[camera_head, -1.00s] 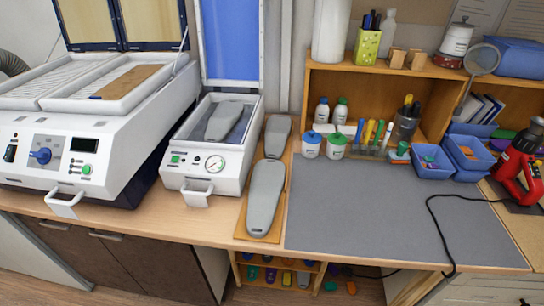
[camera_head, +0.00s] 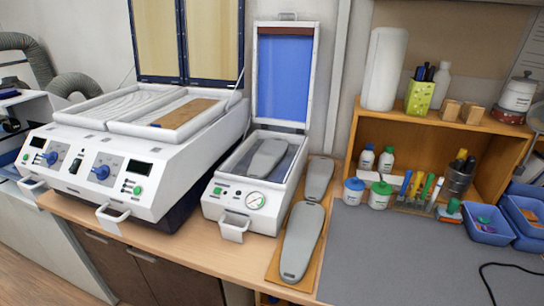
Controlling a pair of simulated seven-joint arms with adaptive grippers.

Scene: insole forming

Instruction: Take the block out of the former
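The former (camera_head: 225,212) is a small white machine with a gauge and a front handle, standing on the bench in the head view. Its lid (camera_head: 281,75) with a blue inner sheet stands open and upright. A grey insole-shaped block (camera_head: 267,158) lies inside the former's bed. Two similar grey blocks lie outside to the right on a wooden board (camera_head: 275,267): a near one (camera_head: 302,243) and a far one (camera_head: 318,178). Neither of my grippers is in view.
A larger white machine (camera_head: 150,190) with open lids stands left of the former. A grey mat (camera_head: 400,245) to the right is mostly clear. Behind it, a wooden shelf (camera_head: 440,128) holds bottles, cups and tools. Blue bins (camera_head: 488,232) sit at the right.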

